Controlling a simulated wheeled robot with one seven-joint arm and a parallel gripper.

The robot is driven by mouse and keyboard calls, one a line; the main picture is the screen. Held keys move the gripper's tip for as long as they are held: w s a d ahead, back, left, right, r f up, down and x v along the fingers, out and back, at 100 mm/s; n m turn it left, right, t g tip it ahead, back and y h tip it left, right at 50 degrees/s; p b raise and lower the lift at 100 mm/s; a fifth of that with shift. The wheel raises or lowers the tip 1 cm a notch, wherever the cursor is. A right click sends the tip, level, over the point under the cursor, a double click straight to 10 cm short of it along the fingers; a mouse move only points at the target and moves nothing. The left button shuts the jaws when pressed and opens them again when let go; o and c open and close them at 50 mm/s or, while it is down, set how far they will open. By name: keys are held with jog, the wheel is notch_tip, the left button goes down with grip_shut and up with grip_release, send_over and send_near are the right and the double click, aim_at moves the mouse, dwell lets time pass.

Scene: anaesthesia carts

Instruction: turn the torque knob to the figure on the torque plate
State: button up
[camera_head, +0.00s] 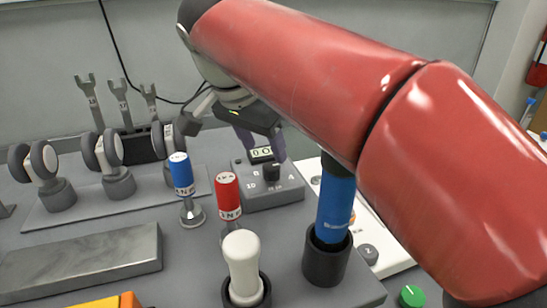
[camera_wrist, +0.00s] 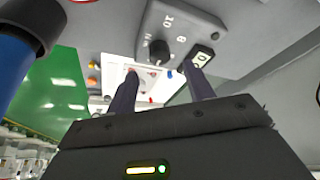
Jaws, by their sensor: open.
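The torque knob (camera_head: 271,171) is a small dark knob on top of a grey box (camera_head: 285,195) near the middle of the table. Figures stand around it; 10 and 8 read in the wrist view, where the knob (camera_wrist: 159,52) also shows. A small display (camera_head: 261,153) stands behind it and seems to show zeros. My gripper (camera_wrist: 160,68) is open. In the wrist view its two fingers point towards the box, one on each side of the knob's line, with nothing held. Contact cannot be told. I cannot make out a torque plate.
A blue-capped tool (camera_head: 182,175) and a red-capped tool (camera_head: 228,195) stand left of the box. A blue cylinder in a black holder (camera_head: 326,262) and a white-handled tool (camera_head: 242,262) stand in front. A white panel (camera_head: 395,250) lies at the right.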

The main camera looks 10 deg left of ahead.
aim_at(271, 166)
jog(key=x, duration=0.5)
jog(key=shift+f+b, duration=0.1)
jog(key=shift+b, duration=0.2)
jog(key=c, duration=1)
